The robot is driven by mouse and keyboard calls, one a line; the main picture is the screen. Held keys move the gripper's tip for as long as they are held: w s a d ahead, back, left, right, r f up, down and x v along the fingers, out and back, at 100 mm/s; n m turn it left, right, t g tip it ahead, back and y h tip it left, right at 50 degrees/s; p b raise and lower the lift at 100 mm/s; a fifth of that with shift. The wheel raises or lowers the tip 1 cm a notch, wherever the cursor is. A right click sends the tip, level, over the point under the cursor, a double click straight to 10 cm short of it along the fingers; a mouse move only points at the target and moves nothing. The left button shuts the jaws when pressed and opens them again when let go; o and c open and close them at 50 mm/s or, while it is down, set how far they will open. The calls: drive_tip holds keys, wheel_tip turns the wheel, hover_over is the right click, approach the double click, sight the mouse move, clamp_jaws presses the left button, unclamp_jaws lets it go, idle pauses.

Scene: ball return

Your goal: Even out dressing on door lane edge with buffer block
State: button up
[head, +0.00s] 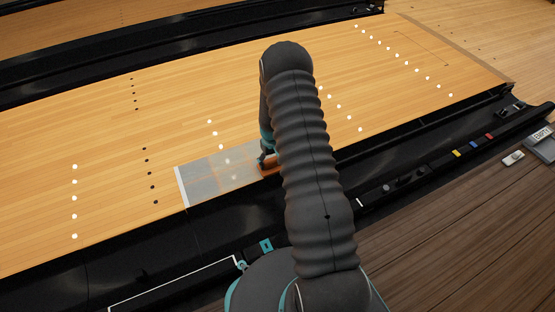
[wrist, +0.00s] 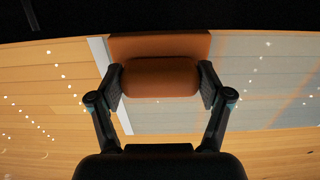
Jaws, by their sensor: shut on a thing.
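My gripper (wrist: 160,85) is shut on the orange-brown buffer block (wrist: 160,46), with one finger on each side of its rounded grip. In the head view the block (head: 270,168) shows low over the lane, partly hidden behind my arm. It appears to rest on or just above the lane surface; I cannot tell which. A greyish, shiny dressing patch (head: 208,178) lies along the near lane edge, left of the block, with a white strip (head: 182,187) at its left end. The patch also shows in the wrist view (wrist: 250,110). My arm hides what lies just right of the block.
The wooden lane (head: 110,160) carries white and dark dots. A black gutter (head: 230,215) runs along its near edge. A ledge at the right holds yellow, blue and red pieces (head: 472,146), a small white item (head: 513,158) and a grey tray (head: 543,148). Brown planks lie in front.

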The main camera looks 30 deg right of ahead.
drive_tip(key=shift+a, duration=3.35)
drive_tip(key=shift+a+r, duration=0.15)
drive_tip(key=shift+a, duration=3.7)
drive_tip(key=shift+a+f, duration=0.15)
drive_tip(key=shift+a, duration=2.95)
drive_tip(key=shift+a+f, duration=0.1)
drive_tip(key=shift+a, duration=3)
drive_tip(key=shift+a+r, duration=0.1)
drive_tip(key=shift+a, duration=2.95)
drive_tip(key=shift+r, duration=0.15)
wheel_tip(320, 180, up, 7)
drive_tip(key=p, duration=0.3)
